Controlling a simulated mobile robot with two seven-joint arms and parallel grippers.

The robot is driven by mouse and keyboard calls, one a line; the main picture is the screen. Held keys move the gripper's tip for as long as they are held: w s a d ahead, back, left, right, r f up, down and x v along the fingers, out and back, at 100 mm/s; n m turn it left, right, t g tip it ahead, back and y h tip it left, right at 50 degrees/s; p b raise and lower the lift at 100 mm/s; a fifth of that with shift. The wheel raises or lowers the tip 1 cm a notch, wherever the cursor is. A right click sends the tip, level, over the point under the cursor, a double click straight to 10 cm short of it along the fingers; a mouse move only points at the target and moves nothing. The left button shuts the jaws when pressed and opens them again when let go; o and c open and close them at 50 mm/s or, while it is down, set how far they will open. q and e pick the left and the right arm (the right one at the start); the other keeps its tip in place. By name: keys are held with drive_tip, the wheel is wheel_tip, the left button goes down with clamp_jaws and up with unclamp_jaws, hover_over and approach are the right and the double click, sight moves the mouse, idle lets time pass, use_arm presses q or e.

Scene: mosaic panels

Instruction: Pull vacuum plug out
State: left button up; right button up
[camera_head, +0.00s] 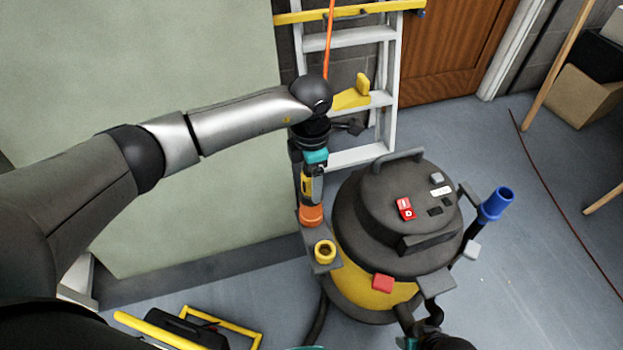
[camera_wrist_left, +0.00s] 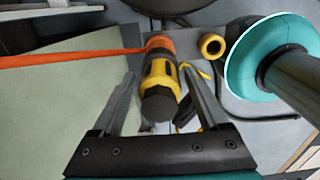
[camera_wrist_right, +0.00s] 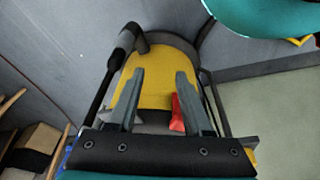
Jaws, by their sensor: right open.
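A yellow and black connector with an orange end piece (camera_head: 311,214) stands upright at the left side of the vacuum in the head view. It also shows in the left wrist view (camera_wrist_left: 158,80), where an orange cord (camera_wrist_left: 70,59) runs left from its orange end. My left gripper (camera_wrist_left: 158,75) is open, with its fingers either side of the connector; I cannot tell whether they touch it. The vacuum (camera_head: 398,205) has a dark lid and yellow drum. My right gripper (camera_wrist_right: 154,72) is open and empty, facing the yellow drum (camera_wrist_right: 155,75). Where plug and socket join is unclear.
A yellow ring holder (camera_head: 325,252) sits beside the connector. A ladder (camera_head: 345,38) leans behind the vacuum. A blue hose end (camera_head: 496,204) sticks up on its right. A yellow-framed item (camera_head: 190,330) lies at bottom left. The floor right of the vacuum is mostly clear.

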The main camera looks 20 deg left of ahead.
use_arm(q)
clamp_jaws()
idle(0.4)
drive_tip(key=shift+r+p, duration=2.45)
drive_tip(key=shift+r, duration=0.55)
drive_tip(key=shift+r+p, duration=2.25)
drive_tip(key=shift+r, duration=0.65)
